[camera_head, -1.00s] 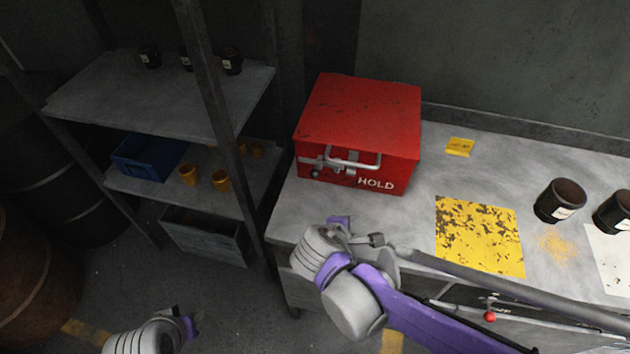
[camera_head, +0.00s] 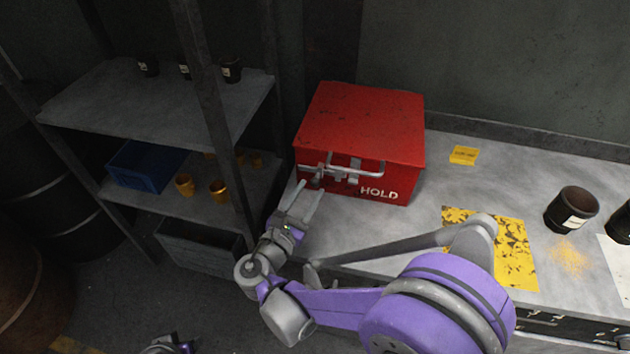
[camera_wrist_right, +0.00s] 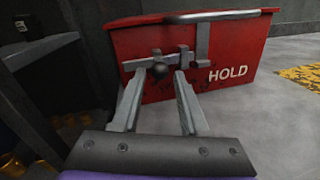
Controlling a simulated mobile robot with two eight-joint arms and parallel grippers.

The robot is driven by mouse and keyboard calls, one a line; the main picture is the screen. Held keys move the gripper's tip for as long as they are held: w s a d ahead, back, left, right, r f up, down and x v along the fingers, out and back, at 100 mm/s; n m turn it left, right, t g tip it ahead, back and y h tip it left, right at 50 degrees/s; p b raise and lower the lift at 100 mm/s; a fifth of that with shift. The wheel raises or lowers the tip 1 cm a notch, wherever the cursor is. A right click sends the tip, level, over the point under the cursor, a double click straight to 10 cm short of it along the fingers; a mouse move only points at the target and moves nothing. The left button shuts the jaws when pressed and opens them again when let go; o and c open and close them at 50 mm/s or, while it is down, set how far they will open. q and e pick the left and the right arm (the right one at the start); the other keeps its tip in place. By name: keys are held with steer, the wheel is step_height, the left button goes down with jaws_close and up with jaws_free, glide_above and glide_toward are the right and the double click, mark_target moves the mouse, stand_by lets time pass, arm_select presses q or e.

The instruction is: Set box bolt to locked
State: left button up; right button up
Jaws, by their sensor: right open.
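The red HOLD box (camera_head: 362,126) sits on the workbench with its lid down. On its front is a grey sliding bolt (camera_head: 318,178) with a round dark knob, left of the bar handle (camera_head: 356,170). In the right wrist view the bolt (camera_wrist_right: 174,62) and its knob (camera_wrist_right: 158,68) show up close. My right gripper (camera_head: 312,188) is open, its fingers pointing at the bolt. In the right wrist view the fingertips (camera_wrist_right: 158,80) stand on either side below the knob; I cannot tell whether they touch. My left gripper (camera_head: 182,348) is barely visible at the bottom edge.
A yellow patch (camera_head: 510,240), a yellow tag (camera_head: 464,155) and dark cups (camera_head: 571,210) are on the bench right of the box. A metal shelf (camera_head: 150,105) with a blue bin (camera_head: 145,166) and orange cups stands to the left.

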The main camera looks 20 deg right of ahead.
mark_target(313, 186)
steer(key=shift+x, duration=2)
jaws_close()
